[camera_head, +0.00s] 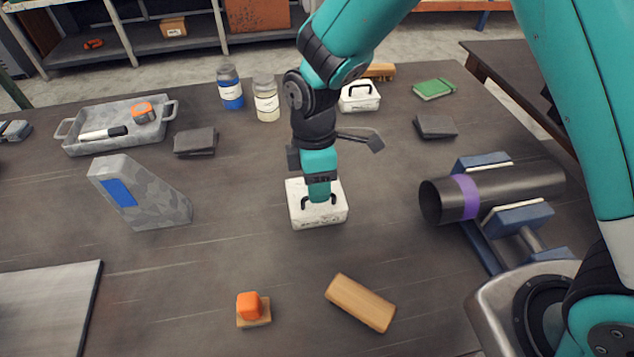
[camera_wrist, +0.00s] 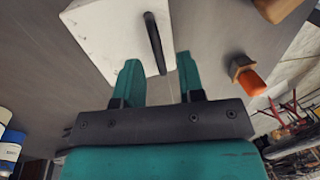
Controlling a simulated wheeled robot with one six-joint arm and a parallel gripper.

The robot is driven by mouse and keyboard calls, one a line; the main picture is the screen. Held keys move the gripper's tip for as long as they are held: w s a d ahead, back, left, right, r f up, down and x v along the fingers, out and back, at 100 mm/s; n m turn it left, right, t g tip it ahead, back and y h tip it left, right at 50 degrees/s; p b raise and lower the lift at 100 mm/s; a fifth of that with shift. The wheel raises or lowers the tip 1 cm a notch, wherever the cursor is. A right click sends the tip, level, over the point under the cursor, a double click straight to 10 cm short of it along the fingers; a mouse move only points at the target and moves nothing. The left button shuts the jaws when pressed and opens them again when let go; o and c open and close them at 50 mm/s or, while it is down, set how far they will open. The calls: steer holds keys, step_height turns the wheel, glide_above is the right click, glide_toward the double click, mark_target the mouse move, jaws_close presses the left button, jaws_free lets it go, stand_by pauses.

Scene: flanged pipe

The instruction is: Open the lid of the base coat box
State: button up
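A white box (camera_head: 302,216) with a black handle stands mid-table below my gripper (camera_head: 319,196). In the wrist view the white box (camera_wrist: 108,32) fills the upper left, and its black handle (camera_wrist: 155,42) runs between and ahead of my fingertips (camera_wrist: 158,66). The two teal fingers are apart, one on each side of the handle's line; whether they touch it I cannot tell. The lid looks shut. I cannot read which box is base coat.
An orange block on wood (camera_head: 250,306) and a wooden block (camera_head: 360,302) lie in front. A grey angled block (camera_head: 140,196) stands left, a dark pipe (camera_head: 520,190) on blue supports right. Blue (camera_head: 230,88) and cream (camera_head: 266,100) jars and a grey tray (camera_head: 85,147) are behind.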

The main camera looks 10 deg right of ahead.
steer(key=shift+s+f, duration=0.1)
steer(key=shift+f, duration=0.25)
jaws_close()
